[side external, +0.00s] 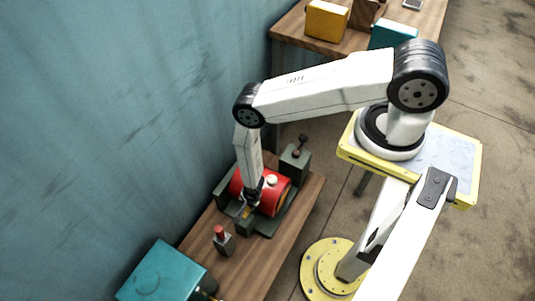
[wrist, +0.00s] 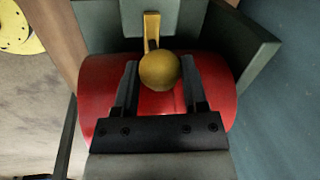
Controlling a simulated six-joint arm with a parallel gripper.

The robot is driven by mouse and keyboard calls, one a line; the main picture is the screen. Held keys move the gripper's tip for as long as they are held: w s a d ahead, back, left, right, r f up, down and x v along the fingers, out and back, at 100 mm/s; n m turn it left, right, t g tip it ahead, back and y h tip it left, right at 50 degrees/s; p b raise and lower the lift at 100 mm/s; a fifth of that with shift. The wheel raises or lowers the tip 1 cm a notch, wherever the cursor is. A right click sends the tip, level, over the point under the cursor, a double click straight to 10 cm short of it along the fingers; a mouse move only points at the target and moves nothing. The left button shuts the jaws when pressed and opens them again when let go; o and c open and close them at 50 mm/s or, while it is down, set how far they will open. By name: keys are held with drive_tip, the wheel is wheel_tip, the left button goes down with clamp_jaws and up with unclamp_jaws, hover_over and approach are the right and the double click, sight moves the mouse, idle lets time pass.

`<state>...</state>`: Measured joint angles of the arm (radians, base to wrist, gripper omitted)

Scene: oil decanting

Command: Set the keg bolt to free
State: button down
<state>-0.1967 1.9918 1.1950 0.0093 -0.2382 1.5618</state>
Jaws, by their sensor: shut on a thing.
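The red keg (side external: 279,197) lies on its side in a dark grey-green cradle (side external: 262,226) on the wooden bench. In the wrist view the keg (wrist: 98,92) fills the middle, behind my gripper. A yellow ball knob (wrist: 159,71) on a short yellow arm (wrist: 152,30) shows there; I take it for the keg bolt. The arm runs from the knob to the grey cradle wall (wrist: 105,25). My gripper (wrist: 159,78) is shut on the knob, one finger on each side. In the side view my gripper (side external: 249,197) is low at the keg's near-left side, and the knob is hard to make out.
A small block with a red-topped lever (side external: 220,234) stands on the bench nearer the camera. A teal box (side external: 165,272) is at its near end. A grey post with a dark knob (side external: 299,148) stands past the keg. The teal wall (side external: 130,110) is close on the left.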

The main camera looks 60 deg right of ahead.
drive_tip(key=shift+a, duration=1.8)
drive_tip(key=shift+c, duration=0.7)
unclamp_jaws()
drive_tip(key=shift+r, duration=0.15)
wheel_tip(320, 180, up, 7)
drive_tip(key=s, duration=0.1)
drive_tip(key=shift+s+d+r, duration=0.15)
drive_tip(key=shift+s+r, duration=0.05)
drive_tip(key=shift+w+r, duration=0.1)
